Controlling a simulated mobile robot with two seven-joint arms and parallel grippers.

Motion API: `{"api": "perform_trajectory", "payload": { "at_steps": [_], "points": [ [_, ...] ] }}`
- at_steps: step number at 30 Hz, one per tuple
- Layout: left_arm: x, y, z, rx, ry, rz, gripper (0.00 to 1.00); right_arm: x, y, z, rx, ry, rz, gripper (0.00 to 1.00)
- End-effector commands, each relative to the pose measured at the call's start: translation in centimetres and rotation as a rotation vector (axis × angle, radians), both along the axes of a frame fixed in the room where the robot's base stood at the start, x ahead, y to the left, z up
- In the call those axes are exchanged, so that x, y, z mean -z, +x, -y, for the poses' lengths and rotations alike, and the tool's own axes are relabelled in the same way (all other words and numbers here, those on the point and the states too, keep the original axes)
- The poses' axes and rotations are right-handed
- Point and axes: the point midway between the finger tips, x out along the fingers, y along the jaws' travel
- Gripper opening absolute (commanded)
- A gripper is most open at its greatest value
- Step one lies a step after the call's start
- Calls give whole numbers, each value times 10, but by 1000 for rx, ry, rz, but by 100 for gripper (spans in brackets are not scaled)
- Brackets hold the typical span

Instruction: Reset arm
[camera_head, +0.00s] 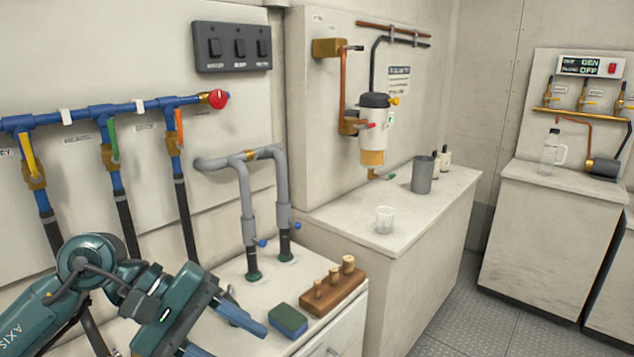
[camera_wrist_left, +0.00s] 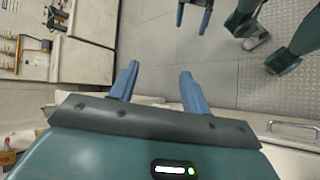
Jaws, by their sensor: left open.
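My left arm comes in at the lower left of the head view. Its teal gripper (camera_head: 232,343) hangs over the front of the near counter, with its blue fingers spread and nothing between them. The left wrist view shows the same two fingers (camera_wrist_left: 159,75) apart, with bare floor beyond them. At the top of the left wrist view, two blue fingertips of my right gripper (camera_wrist_left: 194,14) show apart and empty. The rest of the right gripper is cut off by the frame edge, and it does not show in the head view.
A green-blue sponge (camera_head: 288,320) and a wooden block with pegs (camera_head: 333,287) lie on the near counter, right of my left gripper. Grey pipes (camera_head: 244,200) rise behind them. Floor (camera_head: 470,318) is open at right.

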Motion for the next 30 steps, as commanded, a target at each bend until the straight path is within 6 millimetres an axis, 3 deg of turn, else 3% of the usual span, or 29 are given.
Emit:
{"api": "perform_trajectory", "payload": {
  "at_steps": [1,4,6,9,11,14,15,16,19,21,24,27,30],
  "points": [
    [-4,-13,25,-54,-177,-195,47,-2,0,2,4,-5,-6,91],
    [-22,-23,56,-186,-501,-620,47,-2,-1,4,7,-12,-14,91],
    [-33,-19,63,-281,-711,-952,47,-4,-1,5,8,-15,-17,91],
    [-34,-1,56,-418,-991,-1463,47,-6,-2,6,9,-18,-21,91],
    [-23,14,44,-497,-1152,-1783,47,-6,-2,6,11,-21,-26,91],
    [22,32,17,-612,-1419,-2331,47,-6,-3,8,12,-26,-34,91],
    [49,35,6,-651,-1528,-2553,47,-6,-3,8,14,-28,-37,91],
    [71,34,-2,636,1525,2566,47,-7,-3,9,15,-29,-38,91],
    [141,15,-22,478,1262,2133,47,-9,-3,10,17,-31,-40,91],
    [184,-7,-30,388,1127,1875,47,-9,-3,10,19,-34,-43,91],
    [230,-41,-34,287,989,1585,47,-8,-3,12,22,-37,-47,91],
    [258,-69,-34,221,904,1391,47,-7,-4,13,23,-41,-53,91],
    [272,-85,-33,186,861,1285,47,-6,-4,14,25,-43,-54,91]
  ]
}}
